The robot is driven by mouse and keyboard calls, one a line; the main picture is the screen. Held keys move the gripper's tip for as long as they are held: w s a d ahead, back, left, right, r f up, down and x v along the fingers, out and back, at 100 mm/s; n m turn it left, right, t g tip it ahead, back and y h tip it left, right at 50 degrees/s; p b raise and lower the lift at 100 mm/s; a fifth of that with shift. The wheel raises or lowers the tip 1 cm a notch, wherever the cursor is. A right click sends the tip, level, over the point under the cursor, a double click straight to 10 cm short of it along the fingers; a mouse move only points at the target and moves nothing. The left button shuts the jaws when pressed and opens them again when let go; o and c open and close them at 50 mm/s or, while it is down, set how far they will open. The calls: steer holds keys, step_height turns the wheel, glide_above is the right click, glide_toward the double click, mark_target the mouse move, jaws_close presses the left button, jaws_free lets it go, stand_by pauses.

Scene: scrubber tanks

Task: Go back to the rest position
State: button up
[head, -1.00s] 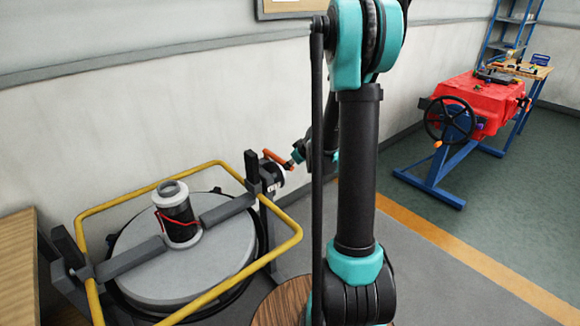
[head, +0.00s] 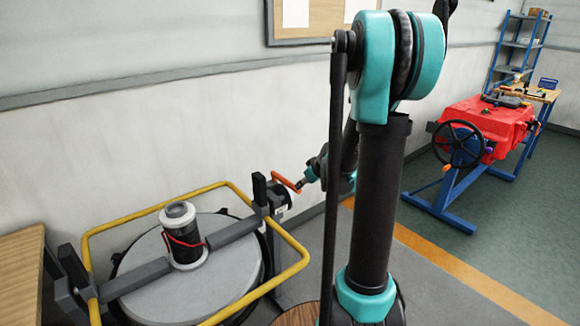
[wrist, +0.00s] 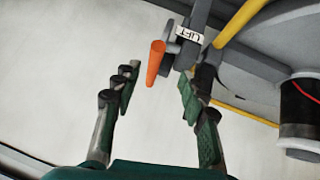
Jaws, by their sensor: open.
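My gripper (wrist: 157,92) is open and empty in the wrist view, its two dark green fingers spread apart. An orange crank handle (wrist: 155,63) shows between and beyond the fingertips, and nothing is gripped. The handle sits beside a grey bracket with a white tag reading LIFT (wrist: 190,36). In the head view the orange handle (head: 286,172) is at the right side of the tank's yellow frame, with my wrist close to its right. The gripper's fingers are too small to tell there.
A round grey tank lid (head: 225,282) with a dark cylinder (head: 183,236) stands inside the yellow rail (head: 125,219). A wooden top (head: 20,275) is at far left. A red machine with a handwheel (head: 458,144) stands at right. Grey floor between is clear.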

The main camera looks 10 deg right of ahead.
steer(key=s+a+f+m+g, duration=0.1)
steer(key=s+m, duration=0.1)
steer(key=s, duration=0.7)
steer(key=s+a+f+m+g+h, duration=0.1)
steer(key=s+f+m, duration=0.1)
steer(key=s, duration=0.8)
steer(key=s+a+f+m+g+h, duration=0.1)
steer(key=s+m, duration=0.1)
steer(key=s, duration=0.8)
steer(key=shift+f+g, duration=0.15)
steer(key=shift+g, duration=0.25)
steer(key=shift+s, duration=0.1)
